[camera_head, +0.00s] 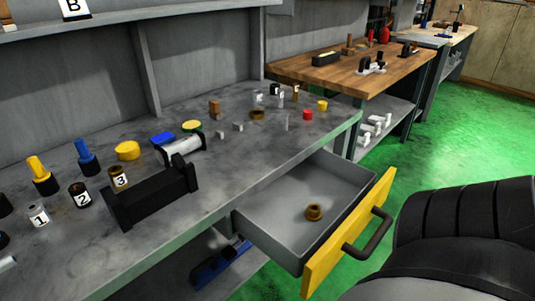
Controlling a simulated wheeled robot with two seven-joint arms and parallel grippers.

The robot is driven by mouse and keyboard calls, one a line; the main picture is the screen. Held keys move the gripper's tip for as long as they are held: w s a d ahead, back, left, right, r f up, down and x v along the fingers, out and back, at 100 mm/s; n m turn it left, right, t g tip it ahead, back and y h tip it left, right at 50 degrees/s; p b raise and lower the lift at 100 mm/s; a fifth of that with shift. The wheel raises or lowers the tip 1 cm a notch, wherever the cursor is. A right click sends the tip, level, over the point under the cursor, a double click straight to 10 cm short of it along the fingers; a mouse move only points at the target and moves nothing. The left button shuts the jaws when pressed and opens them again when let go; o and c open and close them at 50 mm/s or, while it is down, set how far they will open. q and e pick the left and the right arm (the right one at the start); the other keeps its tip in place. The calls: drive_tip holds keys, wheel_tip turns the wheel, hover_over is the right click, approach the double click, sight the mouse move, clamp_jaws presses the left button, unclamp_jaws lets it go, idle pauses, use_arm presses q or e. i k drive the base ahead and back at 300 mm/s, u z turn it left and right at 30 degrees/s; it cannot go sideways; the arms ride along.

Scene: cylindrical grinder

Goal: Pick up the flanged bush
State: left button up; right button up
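A small brass-coloured flanged bush (314,212) lies in the open drawer (278,222), towards the drawer's front. It has a round flange and a dark bore, and nothing covers it. Neither of my grippers shows in the head view. Black ribbed links that appear to be part of my own arm fill the lower right, to the right of the drawer.
The drawer has a yellow front (349,237) with a dark handle (369,234) and juts out below the grey workbench (235,160). The bench holds a black fixture (150,198), numbered cups and small parts. Green floor (445,135) lies beyond.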

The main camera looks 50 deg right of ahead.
sight(313, 213)
drive_tip(key=u, duration=0.05)
drive_tip(key=k, duration=0.45)
drive_tip(key=z, duration=0.85)
